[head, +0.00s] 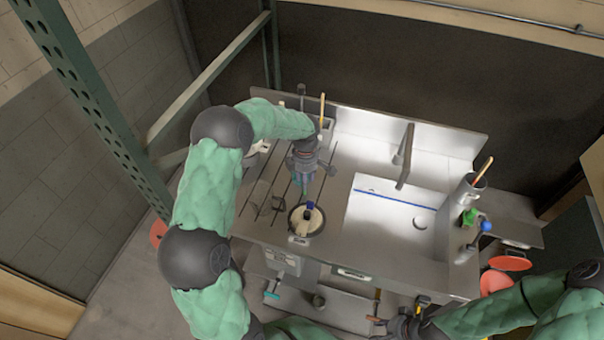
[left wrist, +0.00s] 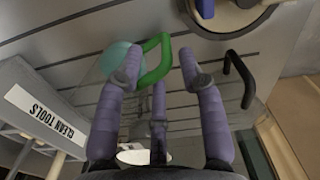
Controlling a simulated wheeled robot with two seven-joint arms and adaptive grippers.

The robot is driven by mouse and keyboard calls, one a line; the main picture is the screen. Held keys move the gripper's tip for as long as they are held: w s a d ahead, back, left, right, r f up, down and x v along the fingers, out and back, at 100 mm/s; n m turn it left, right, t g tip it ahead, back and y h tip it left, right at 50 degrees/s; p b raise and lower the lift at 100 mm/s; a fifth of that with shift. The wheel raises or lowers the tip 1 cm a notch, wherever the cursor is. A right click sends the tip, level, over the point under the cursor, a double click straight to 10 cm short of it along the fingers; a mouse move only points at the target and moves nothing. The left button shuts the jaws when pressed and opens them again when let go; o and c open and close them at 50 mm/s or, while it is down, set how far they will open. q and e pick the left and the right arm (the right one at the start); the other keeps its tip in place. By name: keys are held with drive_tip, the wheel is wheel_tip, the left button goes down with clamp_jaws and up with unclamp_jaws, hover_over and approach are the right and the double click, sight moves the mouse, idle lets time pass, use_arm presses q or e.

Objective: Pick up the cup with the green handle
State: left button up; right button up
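The cup with the green handle (left wrist: 157,58) shows in the left wrist view as a round, pale teal body with a bright green loop handle. The handle reaches into the space between the purple fingers of my left gripper (left wrist: 160,66), which stand apart. One finger overlaps the cup's edge; I cannot tell whether it touches. In the head view my left gripper (head: 301,180) points down over the left worktop and largely hides the cup. My right gripper (head: 408,325) is low at the bottom edge, small and partly cut off; its fingers are unclear.
A round pot (head: 304,236) with a blue-tipped tool stands just in front of my left gripper. A black handle (left wrist: 243,78) is close right of the fingers in the wrist view. The sink (head: 385,225) lies to the right. A "CLEAN TOOLS" box (left wrist: 45,110) is at wrist-view left.

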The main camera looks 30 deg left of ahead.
sight(305, 194)
use_arm(q)
drive_tip(key=f, duration=0.5)
drive_tip(key=shift+s+d+f, duration=0.1)
drive_tip(key=shift+s+f, duration=0.2)
drive_tip(key=shift+f, duration=0.05)
clamp_jaws()
